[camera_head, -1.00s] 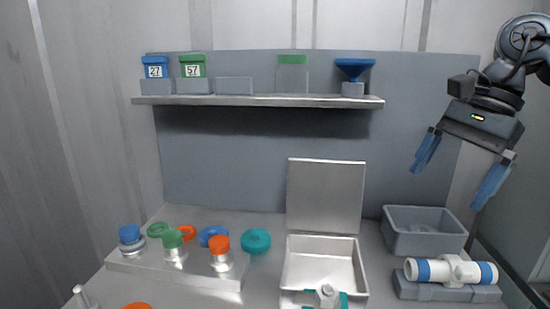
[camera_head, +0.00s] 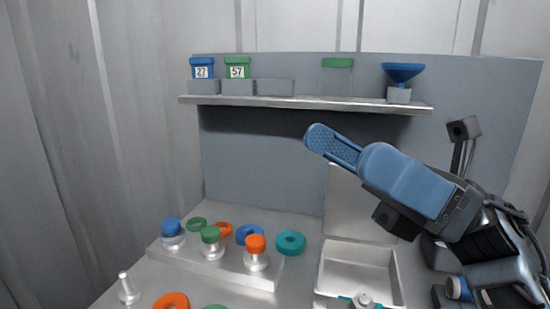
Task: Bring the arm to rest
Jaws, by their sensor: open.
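My gripper (camera_head: 335,147) is at the centre right, in front of the back panel and below the shelf. Its blue fingers point up and to the left. One finger largely covers the other, and nothing shows held at the tips. It is open. The wrist and arm come in from the lower right corner and hide part of the bench there.
A shelf (camera_head: 300,102) holds boxes labelled 27 (camera_head: 202,71) and 57 (camera_head: 237,71), and a blue funnel (camera_head: 403,73). Below stand an open metal box (camera_head: 360,262) and a stepped plate (camera_head: 215,265) with capped vessels. A teal ring (camera_head: 291,242) lies near the plate.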

